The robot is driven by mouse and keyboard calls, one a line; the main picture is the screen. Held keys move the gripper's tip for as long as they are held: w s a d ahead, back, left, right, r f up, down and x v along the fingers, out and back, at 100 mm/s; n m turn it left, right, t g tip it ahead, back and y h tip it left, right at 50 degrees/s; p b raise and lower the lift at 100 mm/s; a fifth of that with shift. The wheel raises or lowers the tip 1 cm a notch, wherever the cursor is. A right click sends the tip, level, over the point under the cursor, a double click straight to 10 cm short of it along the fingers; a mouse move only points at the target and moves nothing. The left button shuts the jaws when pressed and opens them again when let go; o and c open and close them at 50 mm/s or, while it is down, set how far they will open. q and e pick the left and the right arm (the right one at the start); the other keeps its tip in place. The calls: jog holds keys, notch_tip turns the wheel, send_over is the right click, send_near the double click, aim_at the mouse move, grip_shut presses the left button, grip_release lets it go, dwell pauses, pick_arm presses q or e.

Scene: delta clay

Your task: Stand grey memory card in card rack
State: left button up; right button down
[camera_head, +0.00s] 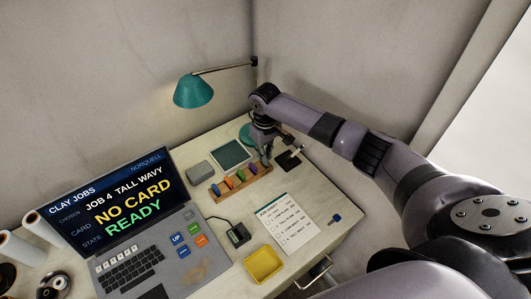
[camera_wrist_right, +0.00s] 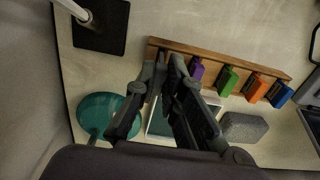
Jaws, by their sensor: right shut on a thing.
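The wooden card rack (camera_head: 240,185) stands on the desk and holds a row of small coloured cards. In the right wrist view the rack (camera_wrist_right: 155,43) shows purple, green, orange and blue cards. My right gripper (camera_head: 266,158) reaches down at the rack's right end in the head view. In the right wrist view its fingertips (camera_wrist_right: 168,62) are close together over the rack's left end, beside the purple card (camera_wrist_right: 196,70). The gripper is shut on a thin thing, likely the grey memory card, mostly hidden between the fingers. I cannot tell whether it touches the rack. My left gripper is not in view.
A laptop (camera_head: 115,228) reads "NO CARD" and "READY". A black device (camera_head: 238,234), yellow tray (camera_head: 264,265) and job sheet (camera_head: 286,222) lie in front. A grey box (camera_head: 198,171), teal-topped pad (camera_head: 231,155), lamp (camera_head: 193,91) and black stand (camera_head: 289,162) are nearby.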

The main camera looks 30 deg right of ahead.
jog(key=shift+f, duration=0.3)
jog(key=shift+f+b, duration=0.3)
jog(key=shift+f, duration=0.3)
jog(key=c, duration=1.6)
grip_release()
jog(key=shift+o, duration=0.2)
jog(key=shift+o, duration=1.4)
notch_tip(320, 180, up, 7)
jog(key=p, duration=0.8)
jog(key=shift+r, duration=0.1)
